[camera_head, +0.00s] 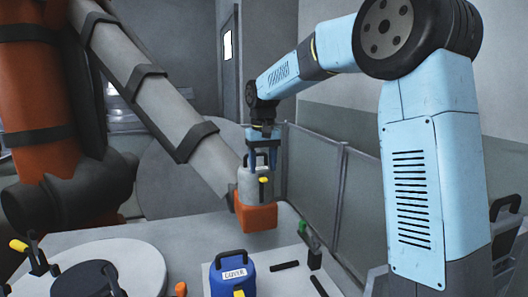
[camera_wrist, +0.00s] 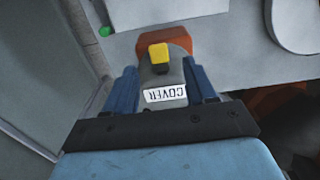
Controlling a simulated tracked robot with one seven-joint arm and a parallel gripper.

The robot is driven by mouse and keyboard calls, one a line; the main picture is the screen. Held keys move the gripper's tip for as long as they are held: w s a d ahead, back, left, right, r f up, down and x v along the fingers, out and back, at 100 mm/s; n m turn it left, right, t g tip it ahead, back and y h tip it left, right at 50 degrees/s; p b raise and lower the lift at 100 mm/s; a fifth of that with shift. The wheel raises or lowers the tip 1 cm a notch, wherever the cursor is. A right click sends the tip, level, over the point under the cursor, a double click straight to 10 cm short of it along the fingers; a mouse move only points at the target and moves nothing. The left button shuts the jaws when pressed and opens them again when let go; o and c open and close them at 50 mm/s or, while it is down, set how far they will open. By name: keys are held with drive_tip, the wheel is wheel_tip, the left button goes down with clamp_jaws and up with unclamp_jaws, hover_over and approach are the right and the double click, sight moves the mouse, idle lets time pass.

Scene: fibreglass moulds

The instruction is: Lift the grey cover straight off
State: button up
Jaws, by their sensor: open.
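The grey cover (camera_head: 250,187) stands upright on an orange base (camera_head: 257,217) near the far edge of the table. It has a yellow lever on its side and a dark handle on top. My gripper (camera_head: 262,168) points down at the top of the cover, with its blue fingers apart on either side of the handle. In the wrist view, the grey cover (camera_wrist: 172,76) with its white COVER label shows between the open fingers of my gripper (camera_wrist: 164,76). Whether the fingers touch it, I cannot tell. Part of the orange base (camera_wrist: 178,42) shows beyond it.
A blue cover (camera_head: 220,284) with a black handle and COVER label stands at the front middle. A round pale piece (camera_head: 140,262) with a dark handled lid lies at left. Black bars lie on a white sheet at right. A grey fence (camera_head: 362,195) runs behind.

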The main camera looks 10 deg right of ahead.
sight(263, 177)
wheel_tip(263, 177, down, 7)
drive_tip(key=shift+f, duration=0.2)
idle(0.4)
clamp_jaws()
idle(0.3)
drive_tip(key=shift+r, duration=0.1)
drive_tip(key=shift+r, duration=5.95)
